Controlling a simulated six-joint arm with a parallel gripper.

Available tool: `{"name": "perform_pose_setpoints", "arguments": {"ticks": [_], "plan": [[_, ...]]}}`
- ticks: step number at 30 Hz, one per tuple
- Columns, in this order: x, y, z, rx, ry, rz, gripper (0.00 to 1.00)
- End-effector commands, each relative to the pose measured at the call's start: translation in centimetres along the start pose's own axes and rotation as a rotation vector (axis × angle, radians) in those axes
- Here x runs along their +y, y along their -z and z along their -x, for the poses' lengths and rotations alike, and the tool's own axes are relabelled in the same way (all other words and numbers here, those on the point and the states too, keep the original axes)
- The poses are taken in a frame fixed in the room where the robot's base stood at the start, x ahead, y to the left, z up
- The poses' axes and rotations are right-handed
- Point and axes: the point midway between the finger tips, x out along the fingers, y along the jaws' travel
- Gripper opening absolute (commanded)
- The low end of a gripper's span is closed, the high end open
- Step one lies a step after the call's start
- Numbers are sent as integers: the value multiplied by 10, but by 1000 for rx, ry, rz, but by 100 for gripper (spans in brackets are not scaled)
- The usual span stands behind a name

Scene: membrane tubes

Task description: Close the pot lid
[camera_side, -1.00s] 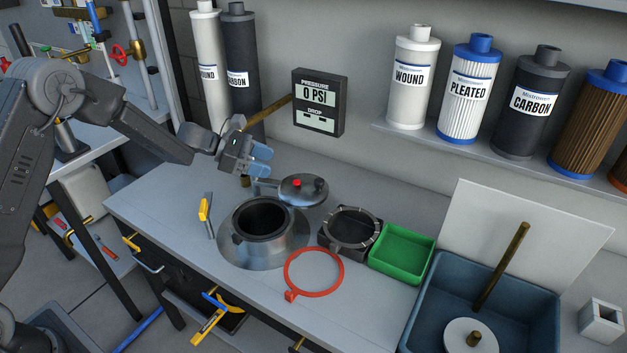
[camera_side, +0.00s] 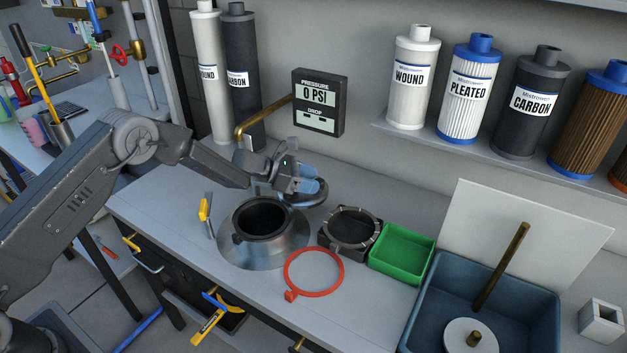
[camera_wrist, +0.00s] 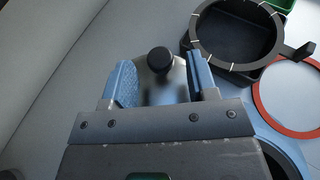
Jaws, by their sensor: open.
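The open pot (camera_side: 262,235) stands on the bench, a steel vessel with a dark interior and a wide flared base. Its round metal lid (camera_side: 317,196) is swung out to the back right of the mouth, mostly hidden behind my gripper in the side view. My gripper (camera_side: 318,189) is over the lid with its blue fingers apart. In the wrist view the lid's black knob (camera_wrist: 160,60) and part of the shiny lid (camera_wrist: 165,88) show between the open fingers of my gripper (camera_wrist: 160,82). I cannot tell whether the fingers touch the lid.
A black ring-shaped holder (camera_side: 350,228), a red ring (camera_side: 314,272) and a green tray (camera_side: 401,252) lie right of the pot. A yellow-handled tool (camera_side: 205,212) stands left of it. A pressure gauge (camera_side: 319,103) and pipe are behind. A blue basin (camera_side: 450,305) is at the right.

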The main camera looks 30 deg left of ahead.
Motion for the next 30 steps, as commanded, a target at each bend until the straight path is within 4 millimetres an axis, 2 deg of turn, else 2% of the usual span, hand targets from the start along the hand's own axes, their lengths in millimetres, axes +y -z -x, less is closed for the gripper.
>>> {"name": "perform_pose_setpoints", "arguments": {"ticks": [4,13,30], "plan": [[-1,0,-11,-1,1,0,53],[0,0,-12,-1,0,0,53],[0,0,-12,-1,1,0,0]]}}
